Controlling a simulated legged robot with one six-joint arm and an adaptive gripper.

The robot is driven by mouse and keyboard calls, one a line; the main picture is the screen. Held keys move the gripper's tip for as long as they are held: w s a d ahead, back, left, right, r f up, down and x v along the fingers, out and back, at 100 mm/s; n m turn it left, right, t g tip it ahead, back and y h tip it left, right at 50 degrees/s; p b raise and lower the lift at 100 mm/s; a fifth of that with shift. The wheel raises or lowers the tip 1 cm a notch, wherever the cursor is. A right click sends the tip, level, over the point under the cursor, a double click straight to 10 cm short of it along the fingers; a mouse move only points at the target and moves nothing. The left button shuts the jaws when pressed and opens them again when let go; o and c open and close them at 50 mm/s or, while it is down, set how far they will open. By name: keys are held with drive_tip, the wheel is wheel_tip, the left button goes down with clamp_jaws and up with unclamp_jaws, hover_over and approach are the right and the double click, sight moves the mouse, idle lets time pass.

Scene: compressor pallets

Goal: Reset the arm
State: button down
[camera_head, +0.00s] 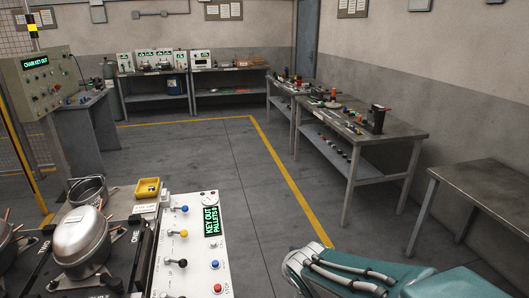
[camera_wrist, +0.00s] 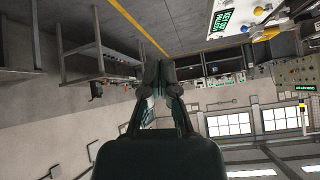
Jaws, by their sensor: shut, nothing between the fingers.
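My gripper (camera_wrist: 158,72) shows in the middle of the wrist view, its two dark fingers together with nothing between them. It points out over open floor and touches nothing. The wrist view is turned over, with the floor at the top and windows at the bottom. In the head view my teal arm shows at the bottom right, folded low near the floor; the gripper itself is not seen there.
A control panel (camera_head: 200,258) with coloured knobs and a display reading "KEY OUT PALLETS" stands at lower left, beside a silver compressor (camera_head: 84,240) and a yellow bin (camera_head: 147,188). Workbenches (camera_head: 390,138) line the right. An empty table (camera_head: 490,190) stands near right. The middle floor is clear.

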drive_tip(key=s+d+r+g, duration=0.1)
drive_tip(key=s+d+r, duration=0.1)
drive_tip(key=s, duration=0.4)
drive_tip(key=s+d+r+h, duration=0.1)
drive_tip(key=s+d+r, duration=0.1)
drive_tip(key=s+d, duration=0.2)
drive_tip(key=s+d+r+g, duration=0.1)
drive_tip(key=s+d+r, duration=0.2)
drive_tip(key=s, duration=0.5)
drive_tip(key=shift+s+d+g, duration=0.3)
drive_tip(key=shift+a+r, duration=0.1)
